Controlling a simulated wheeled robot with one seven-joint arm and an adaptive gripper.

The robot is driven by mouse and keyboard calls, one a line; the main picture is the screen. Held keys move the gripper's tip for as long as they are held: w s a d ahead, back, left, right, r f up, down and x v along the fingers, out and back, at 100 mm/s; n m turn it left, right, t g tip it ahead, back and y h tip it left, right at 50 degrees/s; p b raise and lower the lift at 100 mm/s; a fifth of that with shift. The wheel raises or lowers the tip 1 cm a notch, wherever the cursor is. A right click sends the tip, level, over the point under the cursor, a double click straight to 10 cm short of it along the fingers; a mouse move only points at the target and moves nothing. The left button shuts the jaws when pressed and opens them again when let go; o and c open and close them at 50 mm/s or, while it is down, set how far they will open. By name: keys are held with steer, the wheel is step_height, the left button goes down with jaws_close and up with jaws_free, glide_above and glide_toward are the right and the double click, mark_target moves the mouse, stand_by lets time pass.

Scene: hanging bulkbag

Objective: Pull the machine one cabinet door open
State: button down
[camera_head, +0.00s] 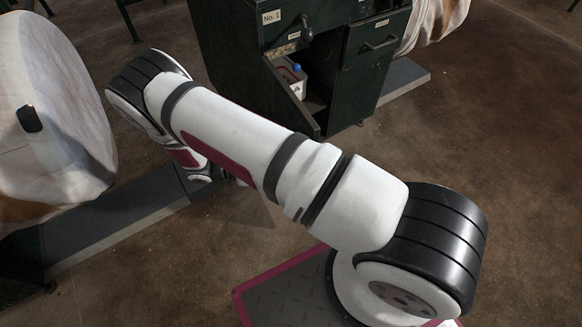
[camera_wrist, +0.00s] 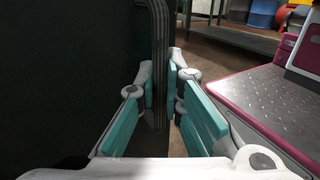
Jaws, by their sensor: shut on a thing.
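The machine one cabinet (camera_head: 365,85) is dark green, with a "No. 1" label near its top, at the upper middle of the head view. Its lower compartment stands open, showing a small box with a blue knob inside. In the wrist view a dark panel, seemingly the cabinet door (camera_wrist: 65,70), fills the left side. In the head view my arm hides the gripper and most of the door.
A large pale bulk bag (camera_head: 55,110) hangs at the left, above a grey floor beam (camera_head: 125,218). Another bag (camera_head: 436,22) is behind the cabinet. Brown floor (camera_head: 500,125) is clear at the right. A workbench (camera_wrist: 235,38) stands in the wrist view's background.

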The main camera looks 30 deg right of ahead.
steer(key=c, duration=2)
jaws_free()
steer(key=shift+o, duration=0.2)
steer(key=v, duration=1.2)
